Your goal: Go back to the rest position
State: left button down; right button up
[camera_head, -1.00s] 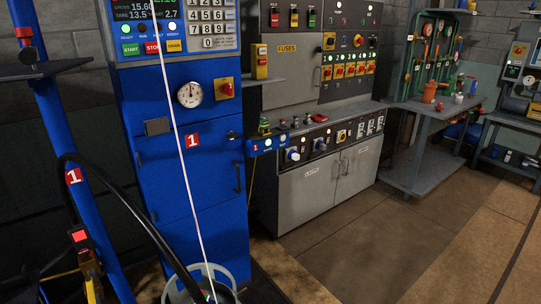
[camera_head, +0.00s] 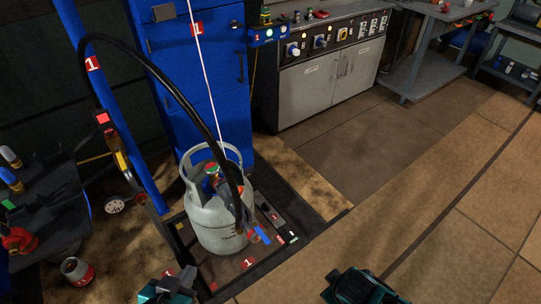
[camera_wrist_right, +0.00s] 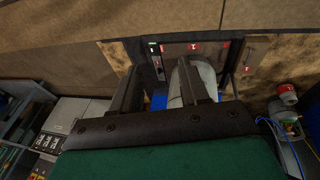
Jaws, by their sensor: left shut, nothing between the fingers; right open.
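My left gripper (camera_head: 168,287) shows at the bottom edge of the head view, teal and dark, shut and empty. It is in front of the scale platform, apart from the gas cylinder. My right arm's teal end shows at the bottom right of centre, over the floor, its fingers not clear there. In the right wrist view, my right gripper (camera_wrist_right: 158,78) has its two dark fingers apart with nothing held. The grey gas cylinder (camera_head: 222,225) stands upright on the scale platform (camera_head: 280,212), with a black hose running to its top. It is partly hidden behind a finger in the wrist view (camera_wrist_right: 206,74).
The blue scale cabinet (camera_head: 190,65) stands behind the cylinder. A grey control cabinet (camera_head: 330,85) is at the back centre. A dark rack (camera_head: 50,205) with fittings stands at the left, and a small can (camera_head: 77,270) is below it. The brown floor at the right is open.

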jog(key=d+h, duration=0.1)
jog(key=d, duration=0.8)
notch_tip(320, 180, up, 12)
jog(key=s+d+t+y, duration=0.2)
jog(key=d+t+y, duration=0.1)
jog(key=t, duration=0.4)
jog(key=a+m, duration=0.4)
jog(key=a, duration=0.6)
jog(key=shift+w+a+f+m, duration=0.2)
jog(key=shift+a+m, duration=0.15)
jog(key=shift+m, duration=0.05)
